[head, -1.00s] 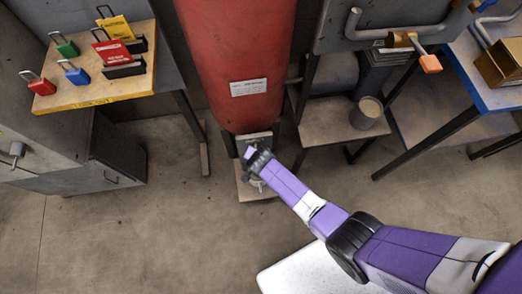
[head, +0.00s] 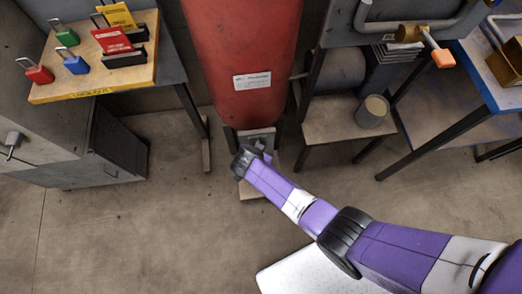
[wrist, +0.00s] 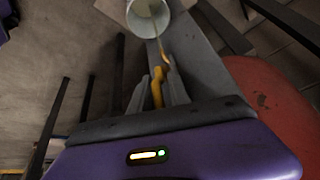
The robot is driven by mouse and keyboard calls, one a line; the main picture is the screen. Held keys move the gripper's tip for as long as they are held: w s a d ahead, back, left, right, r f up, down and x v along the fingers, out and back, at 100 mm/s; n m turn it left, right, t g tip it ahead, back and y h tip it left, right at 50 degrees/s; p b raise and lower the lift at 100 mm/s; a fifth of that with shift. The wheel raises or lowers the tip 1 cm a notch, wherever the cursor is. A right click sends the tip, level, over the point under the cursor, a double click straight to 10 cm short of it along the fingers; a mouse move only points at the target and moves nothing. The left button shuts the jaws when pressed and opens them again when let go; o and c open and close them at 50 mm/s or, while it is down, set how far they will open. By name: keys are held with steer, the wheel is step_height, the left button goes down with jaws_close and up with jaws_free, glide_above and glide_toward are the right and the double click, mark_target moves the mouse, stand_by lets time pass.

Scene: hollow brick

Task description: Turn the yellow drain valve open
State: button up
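A yellow part (wrist: 157,92), which looks like the valve handle, shows in the wrist view between the two fingers of my gripper (wrist: 159,88). The fingers stand apart on either side of it; I cannot tell whether either touches it. A smaller orange-yellow piece shows just beyond, by the right finger. In the head view my gripper (head: 258,153) is at the foot of the red tank (head: 245,50), in front of its stand. My wrist hides the valve there.
A grey bucket (head: 371,111) stands on a low shelf right of the tank. A bench with padlocks (head: 110,77) is at the left, above a grey cabinet (head: 110,150). A blue-edged table (head: 490,85) is at the right. The floor in front is clear.

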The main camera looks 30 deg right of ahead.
steer(key=shift+o, duration=0.5)
steer(key=p+v, duration=0.2)
steer(key=v, duration=0.5)
steer(key=shift+a+r, duration=0.15)
steer(key=shift+r, duration=0.15)
steer(key=shift+s+a, duration=0.1)
steer(key=shift+s, duration=0.1)
